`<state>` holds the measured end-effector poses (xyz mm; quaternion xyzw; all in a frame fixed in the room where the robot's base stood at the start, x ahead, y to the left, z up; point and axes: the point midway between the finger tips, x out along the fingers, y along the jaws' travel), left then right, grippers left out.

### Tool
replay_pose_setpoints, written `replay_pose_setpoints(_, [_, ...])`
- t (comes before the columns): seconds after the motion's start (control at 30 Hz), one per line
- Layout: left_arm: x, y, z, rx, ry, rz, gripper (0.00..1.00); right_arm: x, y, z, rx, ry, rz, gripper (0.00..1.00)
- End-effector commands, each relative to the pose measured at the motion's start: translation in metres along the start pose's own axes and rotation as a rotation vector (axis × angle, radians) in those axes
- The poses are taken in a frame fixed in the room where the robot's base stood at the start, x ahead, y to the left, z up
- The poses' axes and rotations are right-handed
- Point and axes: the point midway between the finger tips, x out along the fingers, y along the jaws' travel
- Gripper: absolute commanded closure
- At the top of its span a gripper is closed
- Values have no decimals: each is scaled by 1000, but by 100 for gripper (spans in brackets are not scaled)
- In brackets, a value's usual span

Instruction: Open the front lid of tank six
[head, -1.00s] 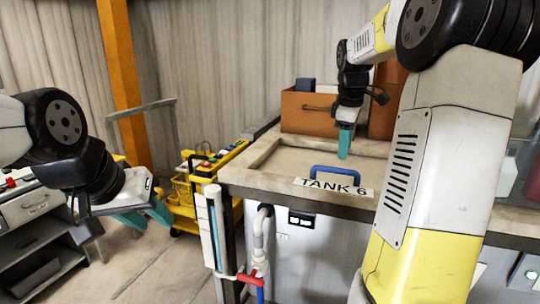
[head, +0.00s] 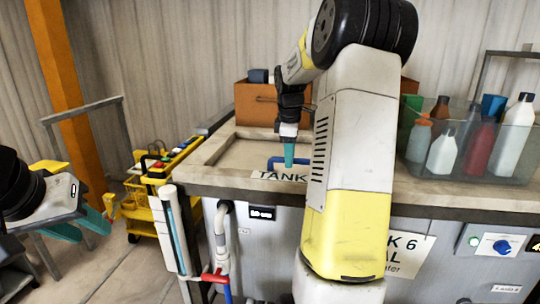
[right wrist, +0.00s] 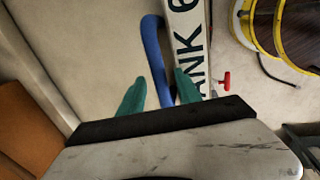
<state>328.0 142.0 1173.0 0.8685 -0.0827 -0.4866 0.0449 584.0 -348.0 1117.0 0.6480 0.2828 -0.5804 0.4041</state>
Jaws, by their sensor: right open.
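Tank six (head: 275,190) has a pale lid (head: 240,152) with a blue bar handle (head: 274,163) near its front edge, beside the partly hidden "TANK 6" label. The lid lies flat and shut. My right gripper (head: 289,158) points down at the handle. In the right wrist view my right gripper (right wrist: 160,92) is open, with the blue handle (right wrist: 154,50) running between its teal fingers; I cannot tell whether they touch it. My left gripper (head: 82,227) is at the left, its teal fingers apart and empty, away from the tank.
A clear bin of bottles (head: 470,150) stands on the tank top at the right. A brown box (head: 262,105) stands behind the lid. A yellow cart (head: 160,185) is left of the tank. Pipes with a red valve handle (head: 214,276) run down the tank's front.

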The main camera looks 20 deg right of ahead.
Motion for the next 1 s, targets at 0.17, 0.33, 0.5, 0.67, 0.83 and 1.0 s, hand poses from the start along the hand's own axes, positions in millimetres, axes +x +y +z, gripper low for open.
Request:
replay_pose_setpoints(0.17, [0, 0, 0, 0, 0, 0, 64, 0, 0, 0, 0, 0, 0, 77])
replay_pose_setpoints(0.33, [0, 0, 0, 0, 0, 0, 64, 0, 0, 0, 0, 0, 0, 100])
replay_pose_setpoints(0.5, [0, 0, 0, 0, 0, 0, 64, 0, 0, 0, 0, 0, 0, 100])
replay_pose_setpoints(0.67, [0, 0, 0, 0, 0, 0, 64, -1, 0, 0, 0, 0, 0, 100])
replay_pose_setpoints(0.83, [0, 0, 0, 0, 0, 0, 64, -1, 0, 0, 0, 0, 0, 100])
replay_pose_setpoints(1.0, [0, 0, 0, 0, 0, 0, 64, -1, 0, 0, 0, 1, 0, 100])
